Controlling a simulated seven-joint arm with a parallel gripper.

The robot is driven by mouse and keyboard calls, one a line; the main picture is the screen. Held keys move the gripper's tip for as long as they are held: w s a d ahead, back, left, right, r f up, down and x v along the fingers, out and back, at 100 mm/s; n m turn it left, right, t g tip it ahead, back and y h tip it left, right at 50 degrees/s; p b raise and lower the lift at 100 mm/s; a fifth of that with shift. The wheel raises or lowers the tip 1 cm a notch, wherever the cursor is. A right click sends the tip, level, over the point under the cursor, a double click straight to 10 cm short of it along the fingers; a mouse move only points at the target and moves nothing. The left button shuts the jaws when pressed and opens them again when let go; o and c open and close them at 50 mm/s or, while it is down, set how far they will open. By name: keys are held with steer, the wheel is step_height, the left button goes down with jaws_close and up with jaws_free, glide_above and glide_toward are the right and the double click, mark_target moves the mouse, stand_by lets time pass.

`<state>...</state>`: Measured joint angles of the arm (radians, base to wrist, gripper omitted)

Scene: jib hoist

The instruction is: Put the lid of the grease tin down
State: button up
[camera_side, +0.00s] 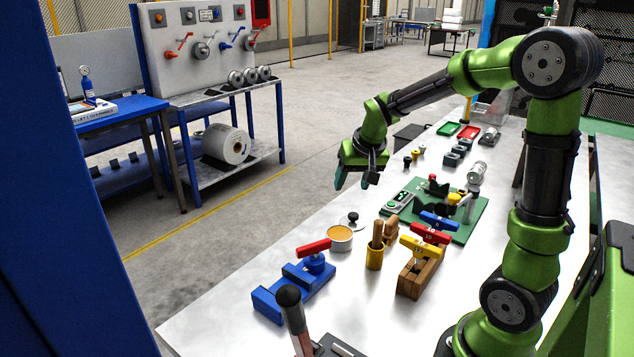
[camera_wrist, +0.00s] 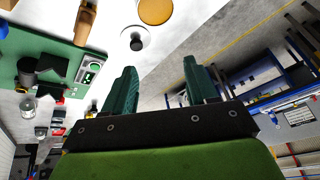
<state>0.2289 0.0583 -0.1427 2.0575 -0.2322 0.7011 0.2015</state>
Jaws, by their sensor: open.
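The grease tin (camera_side: 340,240) stands upright and open on the table, with orange-yellow grease showing; it also shows in the wrist view (camera_wrist: 155,11). Its lid (camera_side: 350,222), a pale disc with a black knob, lies knob up on the table just behind the tin; in the wrist view the lid (camera_wrist: 134,39) is beside the tin, apart from it. My gripper (camera_side: 355,181) is open and empty, raised above the table, behind the lid in the side view. In the wrist view my gripper's green fingers (camera_wrist: 160,64) are spread with nothing between them.
A green mat (camera_side: 470,222) with a small display device (camera_side: 398,202) lies right of the lid. A yellow cup with a wooden handle (camera_side: 375,256), a blue clamp with red handle (camera_side: 293,290) and a wooden block (camera_side: 420,275) stand near the tin. The table's left edge is close.

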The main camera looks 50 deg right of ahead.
steer(key=s+a+r+n+t+y, duration=0.1)
steer(key=s+a+r+n+y, duration=0.1)
steer(key=s+a, duration=0.5)
steer(key=s+a+r+n+t+y, duration=0.1)
steer(key=s+a+r, duration=0.4)
steer(key=a, duration=0.6)
steer(key=shift+s+a+n+t+y, duration=0.35)
steer(key=shift+s+n+y, duration=0.25)
steer(key=shift+s, duration=0.5)
